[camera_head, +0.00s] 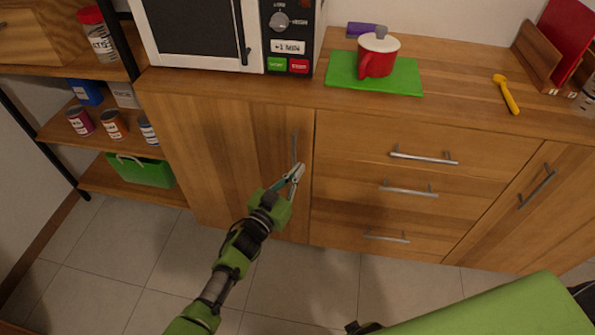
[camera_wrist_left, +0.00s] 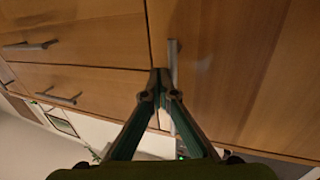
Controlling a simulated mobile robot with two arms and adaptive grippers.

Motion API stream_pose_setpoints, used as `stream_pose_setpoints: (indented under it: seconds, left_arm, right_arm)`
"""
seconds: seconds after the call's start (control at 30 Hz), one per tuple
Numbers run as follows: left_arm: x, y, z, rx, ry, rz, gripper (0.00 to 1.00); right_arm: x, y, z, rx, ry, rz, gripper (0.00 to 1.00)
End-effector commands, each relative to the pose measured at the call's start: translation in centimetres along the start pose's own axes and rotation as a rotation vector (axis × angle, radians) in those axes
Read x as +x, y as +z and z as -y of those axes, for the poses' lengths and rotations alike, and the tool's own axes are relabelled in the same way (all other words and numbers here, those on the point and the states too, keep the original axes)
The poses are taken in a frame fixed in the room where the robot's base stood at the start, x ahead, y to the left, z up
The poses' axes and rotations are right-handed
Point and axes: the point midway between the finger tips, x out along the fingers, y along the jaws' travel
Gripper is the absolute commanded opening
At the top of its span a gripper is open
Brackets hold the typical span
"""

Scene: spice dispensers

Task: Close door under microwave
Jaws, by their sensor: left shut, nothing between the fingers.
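The microwave (camera_head: 195,35) stands on the counter at the upper left of the head view. The wooden door under it (camera_head: 210,150) looks flush with the cabinet front. Its vertical metal handle (camera_head: 295,147) is near the door's right edge. My left gripper (camera_head: 297,172) is shut and empty, with its fingertips at the lower end of that handle; I cannot tell whether they touch. In the left wrist view the shut fingertips (camera_wrist_left: 160,76) are beside the handle (camera_wrist_left: 173,62), near the seam between door and drawers. My right gripper is not in view.
Drawers (camera_head: 400,190) with bar handles are right of the door, and another cabinet door (camera_head: 530,205) is further right. The tiled floor in front is clear.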

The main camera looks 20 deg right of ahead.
Motion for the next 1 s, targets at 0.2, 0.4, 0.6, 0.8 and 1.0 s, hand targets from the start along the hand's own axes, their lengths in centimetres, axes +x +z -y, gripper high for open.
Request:
stream_pose_setpoints:
  seconds: [0.2,0.4,0.6,0.8,1.0]
  left_arm:
    - [-0.1,-0.1,0.2,0.001,-0.003,-0.001,0.0]
    - [-1.5,0.0,0.5,0.004,-0.005,0.0,0.0]
    - [-4.9,0.2,0.4,0.002,-0.005,0.002,0.0]
    - [-8.7,0.1,0.1,0.002,-0.001,0.002,0.0]
    - [-11.3,0.1,0.1,0.0,-0.001,0.002,0.0]
  right_arm:
    - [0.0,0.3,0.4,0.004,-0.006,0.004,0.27]
    - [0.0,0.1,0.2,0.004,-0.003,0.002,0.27]
    - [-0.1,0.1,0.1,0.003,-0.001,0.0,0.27]
    - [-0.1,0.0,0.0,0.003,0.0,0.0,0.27]
    - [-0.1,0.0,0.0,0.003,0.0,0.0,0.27]
